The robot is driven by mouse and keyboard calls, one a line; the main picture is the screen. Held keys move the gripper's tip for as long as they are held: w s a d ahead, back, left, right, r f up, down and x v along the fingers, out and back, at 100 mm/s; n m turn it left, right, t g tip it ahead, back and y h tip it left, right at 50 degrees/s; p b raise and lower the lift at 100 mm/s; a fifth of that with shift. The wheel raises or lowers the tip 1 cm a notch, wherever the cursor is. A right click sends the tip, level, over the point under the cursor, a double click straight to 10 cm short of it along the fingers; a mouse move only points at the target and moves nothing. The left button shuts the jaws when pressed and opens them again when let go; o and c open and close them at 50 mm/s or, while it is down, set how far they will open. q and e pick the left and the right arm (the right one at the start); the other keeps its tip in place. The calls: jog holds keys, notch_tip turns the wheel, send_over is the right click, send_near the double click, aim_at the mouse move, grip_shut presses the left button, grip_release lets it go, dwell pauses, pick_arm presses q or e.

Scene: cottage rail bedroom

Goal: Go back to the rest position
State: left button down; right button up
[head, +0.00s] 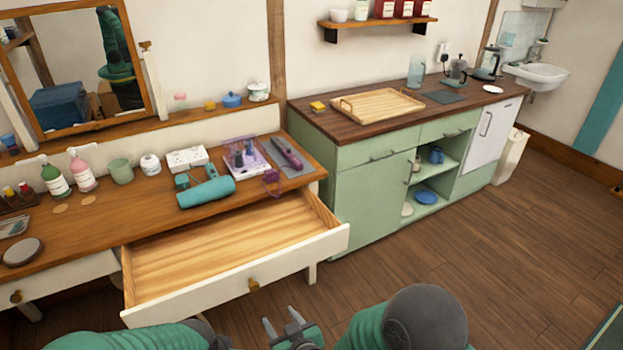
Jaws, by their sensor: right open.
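My right gripper (280,316) is at the bottom middle of the head view, in front of the dressing table's open drawer. Its two fingers are apart, with nothing between them. My right arm shows at the bottom right of it. Part of my left arm shows at the bottom left, but its gripper's fingers are not in view. The drawer (235,285) is pulled out, and its wooden inside looks empty.
The dressing table (100,225) holds a teal hair dryer (206,192), bottles, jars and a purple organizer (245,156). A green cabinet (370,190) with a wooden tray (376,104) stands to the right.

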jog(key=d+r+m+g+h, duration=0.1)
jog(key=d+r+g+h, duration=0.15)
jog(key=d, duration=0.95)
jog(key=s+d+r+m+g+h, duration=0.2)
jog(key=s+d+m+g, duration=0.1)
jog(key=s+d, duration=0.55)
jog(key=s+d+r+m+g+h, duration=0.1)
jog(key=s+d+m+g+h, duration=0.15)
jog(key=s+d, duration=0.6)
jog(key=w+d+r+p, duration=0.1)
jog(key=d+r+p, duration=0.2)
jog(key=r+p, duration=1)
jog(key=shift+w+d, duration=0.15)
jog(key=shift+w, duration=0.1)
